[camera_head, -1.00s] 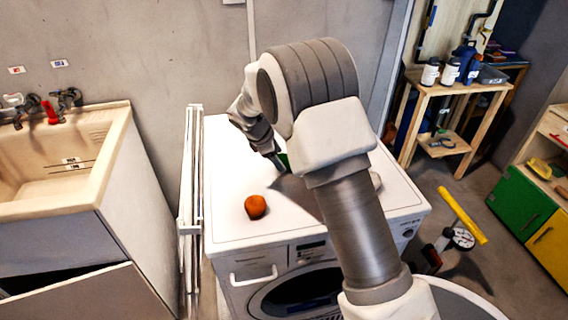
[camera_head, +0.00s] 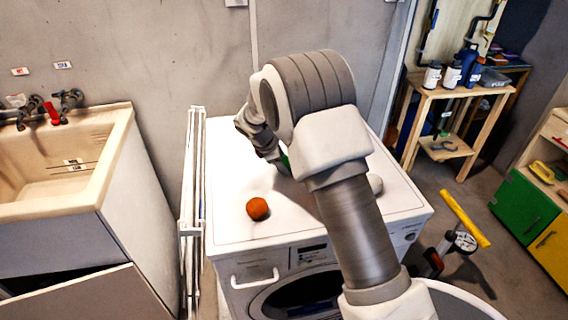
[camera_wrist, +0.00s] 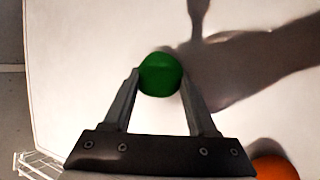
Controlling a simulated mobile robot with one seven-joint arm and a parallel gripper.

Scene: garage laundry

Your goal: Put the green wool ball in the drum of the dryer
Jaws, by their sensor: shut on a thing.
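The green wool ball (camera_wrist: 160,75) sits between the two fingertips of my gripper (camera_wrist: 160,78) in the wrist view, and the fingers are shut on it. In the head view my gripper (camera_head: 279,160) is over the white top of the dryer (camera_head: 232,222), and only a sliver of the green ball (camera_head: 285,160) shows; my arm hides the rest. The dryer's round front door (camera_head: 300,292) is partly visible low in the head view, partly covered by my arm. I cannot tell whether the ball still touches the top.
An orange ball (camera_head: 257,209) lies on the dryer top, and a pale ball (camera_head: 375,184) is beside my arm. A white folded rack (camera_head: 192,190) stands left of the dryer, by the sink (camera_head: 60,165). A yellow-handled thing (camera_head: 464,219) stands on the floor at right.

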